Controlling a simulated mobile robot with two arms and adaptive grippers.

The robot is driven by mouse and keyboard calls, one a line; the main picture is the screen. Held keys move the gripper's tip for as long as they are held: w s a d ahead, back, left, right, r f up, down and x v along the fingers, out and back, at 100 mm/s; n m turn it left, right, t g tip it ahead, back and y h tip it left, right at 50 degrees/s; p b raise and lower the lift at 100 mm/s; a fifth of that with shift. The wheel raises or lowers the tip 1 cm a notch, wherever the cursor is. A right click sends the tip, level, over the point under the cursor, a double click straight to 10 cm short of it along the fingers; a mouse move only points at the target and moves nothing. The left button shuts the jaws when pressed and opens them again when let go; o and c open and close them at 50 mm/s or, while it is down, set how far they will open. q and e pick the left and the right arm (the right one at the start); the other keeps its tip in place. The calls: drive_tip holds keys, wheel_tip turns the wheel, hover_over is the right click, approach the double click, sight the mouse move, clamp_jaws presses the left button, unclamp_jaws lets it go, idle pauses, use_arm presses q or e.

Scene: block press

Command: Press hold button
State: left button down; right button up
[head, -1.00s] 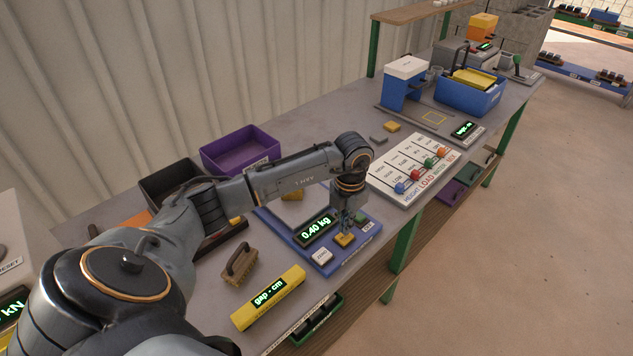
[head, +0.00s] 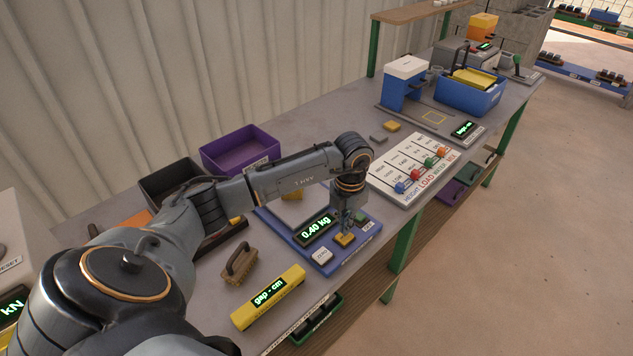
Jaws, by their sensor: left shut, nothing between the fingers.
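The blue scale (head: 318,262) sits on the grey bench, its green display (head: 316,229) reading 0.40 kg. On its front panel are a white button (head: 322,257), a yellow button (head: 345,240) and a green button (head: 360,217). The button labels are too small to read surely. My left gripper (head: 346,232) is shut and empty, pointing down with its tips at the yellow button; I cannot tell whether they touch it. My right gripper is not in view.
A yellow gap gauge (head: 268,297) and a brush (head: 239,263) lie left of the scale. A slider board (head: 412,168) stands to the right. Purple (head: 240,152) and black (head: 172,182) bins stand behind my arm. The bench's front edge is close to the scale.

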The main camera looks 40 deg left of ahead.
use_arm(q)
drive_tip(key=shift+f+b, duration=0.95)
drive_tip(key=shift+f, duration=0.25)
idle(0.4)
drive_tip(key=shift+r, duration=0.15)
wheel_tip(320, 180, up, 6)
drive_tip(key=p, duration=0.3)
drive_tip(key=shift+f+p, duration=0.25)
drive_tip(key=shift+p, duration=0.15)
idle(0.6)
